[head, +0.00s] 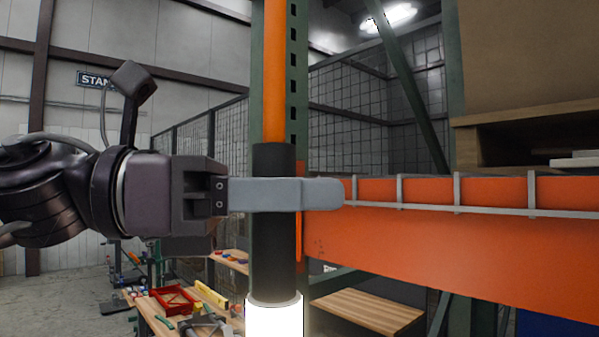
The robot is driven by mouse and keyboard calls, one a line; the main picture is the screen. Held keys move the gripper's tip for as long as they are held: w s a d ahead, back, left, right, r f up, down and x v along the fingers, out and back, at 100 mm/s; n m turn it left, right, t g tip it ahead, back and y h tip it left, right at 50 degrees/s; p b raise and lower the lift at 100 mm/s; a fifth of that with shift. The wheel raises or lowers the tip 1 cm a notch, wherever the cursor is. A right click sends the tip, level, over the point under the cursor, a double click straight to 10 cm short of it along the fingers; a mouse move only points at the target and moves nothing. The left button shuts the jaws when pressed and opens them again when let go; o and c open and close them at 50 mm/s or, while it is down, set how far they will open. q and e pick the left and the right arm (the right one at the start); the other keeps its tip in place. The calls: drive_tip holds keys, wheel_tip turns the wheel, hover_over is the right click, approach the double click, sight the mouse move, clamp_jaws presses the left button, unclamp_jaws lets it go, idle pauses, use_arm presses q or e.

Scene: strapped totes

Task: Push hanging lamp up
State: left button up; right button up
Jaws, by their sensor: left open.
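The hanging lamp (276,255) is a black upright cylinder with a glowing white lower end (273,318), cut off by the bottom edge of the head view. An orange vertical bar shows directly above its black part. My left gripper (325,194) comes in from the left, pointing right and level. It is open. Its grey finger crosses in front of the upper black part of the lamp, and the tip reaches past the lamp's right side. The other finger is hidden behind it. I cannot tell whether the finger touches the lamp. My right gripper is not in view.
A green rack upright (297,90) stands behind the lamp. An orange rack beam (450,245) runs right from it, with a pallet and box (525,60) above. A workbench with a red tray (172,300) is at lower left. A wooden tabletop (367,313) is at lower right.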

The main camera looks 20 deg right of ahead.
use_arm(q)
drive_tip(key=shift+d, duration=0.25)
clamp_jaws()
wheel_tip(320, 180, up, 25)
drive_tip(key=p, duration=1.4)
drive_tip(key=shift+a, duration=0.2)
drive_tip(key=shift+r, duration=0.15)
drive_tip(key=shift+c, duration=2)
unclamp_jaws()
drive_tip(key=o, duration=0.4)
drive_tip(key=shift+d, duration=0.15)
